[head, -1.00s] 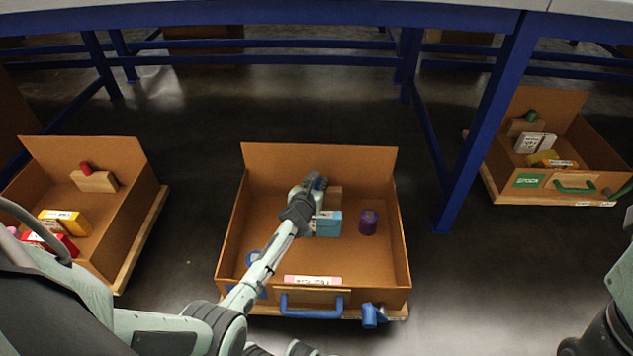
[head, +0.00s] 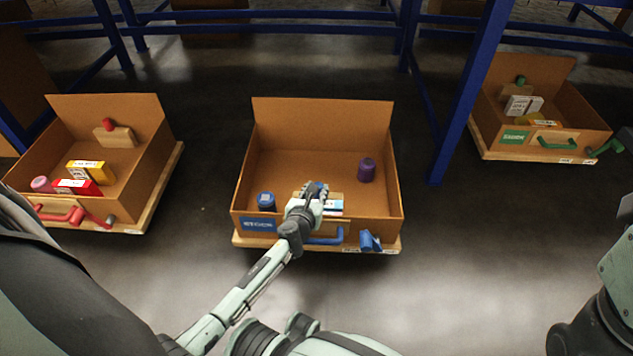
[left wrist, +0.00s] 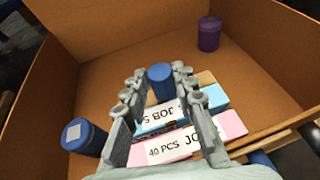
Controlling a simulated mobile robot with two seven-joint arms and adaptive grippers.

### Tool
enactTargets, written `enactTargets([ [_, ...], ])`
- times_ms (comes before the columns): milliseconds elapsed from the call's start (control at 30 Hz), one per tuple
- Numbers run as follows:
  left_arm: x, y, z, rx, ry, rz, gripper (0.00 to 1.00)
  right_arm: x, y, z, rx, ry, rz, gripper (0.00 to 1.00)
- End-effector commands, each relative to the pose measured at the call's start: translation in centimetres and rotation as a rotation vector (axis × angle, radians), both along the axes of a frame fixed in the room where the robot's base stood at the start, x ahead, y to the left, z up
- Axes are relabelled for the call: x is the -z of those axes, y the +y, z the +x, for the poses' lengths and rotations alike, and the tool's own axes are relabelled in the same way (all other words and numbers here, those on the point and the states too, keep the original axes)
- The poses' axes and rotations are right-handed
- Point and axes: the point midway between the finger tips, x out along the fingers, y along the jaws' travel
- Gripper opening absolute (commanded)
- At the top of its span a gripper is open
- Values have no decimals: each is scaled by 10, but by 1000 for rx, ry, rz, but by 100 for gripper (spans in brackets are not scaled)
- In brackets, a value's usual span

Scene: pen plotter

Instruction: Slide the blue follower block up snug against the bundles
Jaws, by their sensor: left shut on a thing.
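The follower block is a tan wooden block (head: 335,196) with a blue knob (left wrist: 160,74), in the middle cardboard drawer (head: 322,112). My left gripper (head: 317,190) reaches in from the front and is shut on the knob; its fingers hide part of the block. In the left wrist view the wood (left wrist: 205,78) lies right behind a light blue bundle (left wrist: 212,98). A pink bundle (left wrist: 232,124) lies in front of that, near the front wall, with a thin dark line between the two bundles. Whether block and blue bundle touch is hard to tell.
A dark blue cylinder (head: 266,201) stands in the drawer's front left corner, and a purple one (head: 366,169) stands at the right. The drawer's back floor is clear. Similar drawers stand at left (head: 150,160) and right (head: 485,115). A blue table leg (head: 458,130) rises between two drawers.

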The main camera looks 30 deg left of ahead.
Motion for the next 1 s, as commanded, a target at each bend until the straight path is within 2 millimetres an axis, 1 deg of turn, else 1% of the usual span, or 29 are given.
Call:
enactTargets([
  [200, 0, -3, -7, 0, 0, 0, 0, 2, 0, 1, 0, 7, 3, 48],
  [567, 0, -4, -7, 0, 0, 1, 0, 3, 0, 1, 0, 11, 4, 48],
  [600, 0, -4, -7, 0, 0, 0, 31, 3, 0, 1, 0, 10, 4, 48],
  [733, 0, -3, -7, 0, 0, 0, 48, 2, 0, 1, 0, 8, 4, 48],
  [1000, -1, -3, -7, 0, -1, 0, 48, -1, -1, 0, 2, -3, 7, 48],
])
